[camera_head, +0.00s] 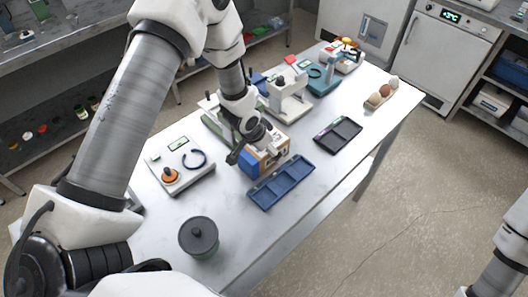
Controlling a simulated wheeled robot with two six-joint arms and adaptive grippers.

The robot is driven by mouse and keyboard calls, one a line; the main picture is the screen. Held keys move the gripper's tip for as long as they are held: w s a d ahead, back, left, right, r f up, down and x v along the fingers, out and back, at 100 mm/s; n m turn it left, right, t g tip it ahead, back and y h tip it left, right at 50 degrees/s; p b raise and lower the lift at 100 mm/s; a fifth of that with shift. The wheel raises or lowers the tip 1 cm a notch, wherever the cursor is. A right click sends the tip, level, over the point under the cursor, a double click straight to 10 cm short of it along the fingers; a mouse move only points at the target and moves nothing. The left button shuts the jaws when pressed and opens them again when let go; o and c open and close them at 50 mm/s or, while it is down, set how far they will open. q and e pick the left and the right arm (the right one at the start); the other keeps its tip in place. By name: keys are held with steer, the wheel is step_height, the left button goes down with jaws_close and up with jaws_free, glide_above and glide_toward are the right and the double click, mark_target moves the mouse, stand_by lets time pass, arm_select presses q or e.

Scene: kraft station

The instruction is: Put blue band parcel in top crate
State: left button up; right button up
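A kraft-brown parcel (274,153) with a blue part (248,164) at its left end is on or just above the white table, partly hidden by my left gripper. My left gripper (252,147) is at the parcel, pointing down. Its dark fingers overlap the parcel, and I cannot tell whether they are closed on it. A blue shallow divided crate (281,184) lies just in front of the parcel. A dark divided crate (338,136) lies further right and back. No label tells which is the top crate. My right arm shows at the lower right; its gripper is out of view.
A dark lidded pot (199,237) stands near the front. A white device with an orange knob (171,177) is at left. A white machine (288,95) and teal device (322,77) stand behind. Eggs in a holder (381,93) are at right. Bare table lies between pot and blue crate.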

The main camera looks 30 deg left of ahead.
arm_select(q)
steer(key=shift+f, duration=0.15)
steer(key=c, duration=1.5)
steer(key=shift+c, duration=0.6)
